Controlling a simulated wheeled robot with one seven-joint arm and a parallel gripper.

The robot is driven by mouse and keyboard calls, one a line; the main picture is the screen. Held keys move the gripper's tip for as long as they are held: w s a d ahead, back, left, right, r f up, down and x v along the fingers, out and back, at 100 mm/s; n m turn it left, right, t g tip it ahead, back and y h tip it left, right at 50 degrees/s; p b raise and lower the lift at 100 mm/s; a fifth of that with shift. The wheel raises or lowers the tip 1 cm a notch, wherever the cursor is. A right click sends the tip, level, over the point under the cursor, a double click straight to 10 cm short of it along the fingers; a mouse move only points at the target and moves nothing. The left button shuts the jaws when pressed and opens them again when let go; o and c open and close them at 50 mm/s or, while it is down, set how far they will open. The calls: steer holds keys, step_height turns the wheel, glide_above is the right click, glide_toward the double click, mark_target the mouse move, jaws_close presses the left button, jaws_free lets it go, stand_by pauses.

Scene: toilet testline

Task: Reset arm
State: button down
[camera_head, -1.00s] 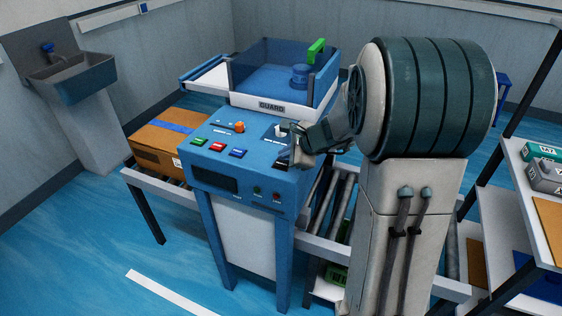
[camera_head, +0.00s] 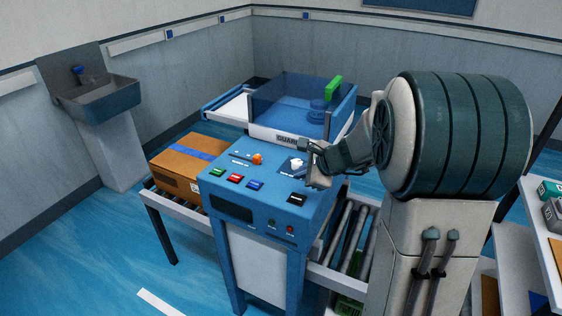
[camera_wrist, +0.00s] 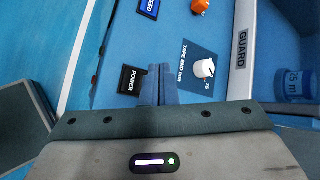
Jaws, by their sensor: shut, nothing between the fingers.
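My gripper (camera_head: 310,165) is above the right end of the blue control panel (camera_head: 255,190), at the end of my arm. In the wrist view my gripper (camera_wrist: 158,70) has its two fingers together with nothing between them. The fingers point at the panel between the black POWER button (camera_wrist: 131,80) and the white TAPE END knob (camera_wrist: 204,69). The white knob (camera_head: 296,162) also shows in the head view, just left of the gripper. I cannot tell the exact gap between fingertips and panel.
A clear-walled GUARD box (camera_head: 300,105) stands behind the panel. A cardboard box (camera_head: 188,162) sits on the roller conveyor at left. A shelf (camera_head: 540,235) stands at right, and a sink (camera_head: 98,98) is at the back left. Open floor lies at front left.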

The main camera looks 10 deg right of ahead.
steer(key=s+a+r+n+g, duration=0.1)
steer(key=s+a+r+n, duration=0.1)
steer(key=s+n, duration=0.35)
steer(key=s+a+r+n+g, duration=0.2)
steer(key=s+a+n, duration=0.15)
steer(key=s, duration=0.35)
steer(key=s+d+n+h, duration=0.2)
steer(key=s+n, duration=0.3)
steer(key=s, duration=0.2)
steer(key=s+d+n+g+h, duration=0.1)
steer(key=s+d+n+h, duration=0.1)
steer(key=s+n, duration=0.3)
steer(key=shift+s+f+h, duration=0.2)
steer(key=shift+s+h, duration=0.3)
steer(key=shift+s, duration=0.6)
